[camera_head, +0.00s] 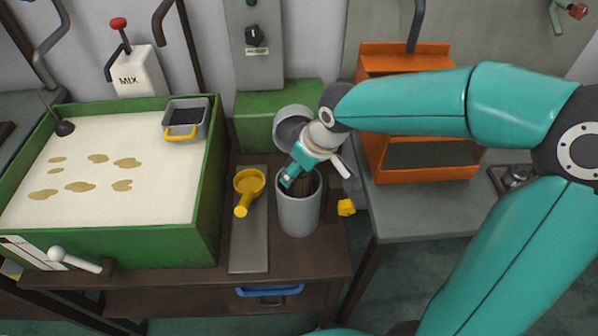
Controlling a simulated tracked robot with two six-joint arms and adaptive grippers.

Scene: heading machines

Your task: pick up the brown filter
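A dark brown area shows inside the mouth of a grey cylinder (299,215) on the brown bench; it may be the brown filter (303,188), but it is mostly hidden. My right gripper (290,179) comes in from the right and points down at the cylinder's mouth. A teal fingertip is over the left part of the opening, and the wrist covers the far rim. The fingers overlap in this view, so I cannot tell whether they are open or hold something. My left gripper is not in view.
A yellow scoop (246,191) lies on a grey plate (248,249) left of the cylinder. A green tray (208,200) with a white surface is further left. An orange rack (428,176) stands on the right table. A grey round vessel (290,127) is behind.

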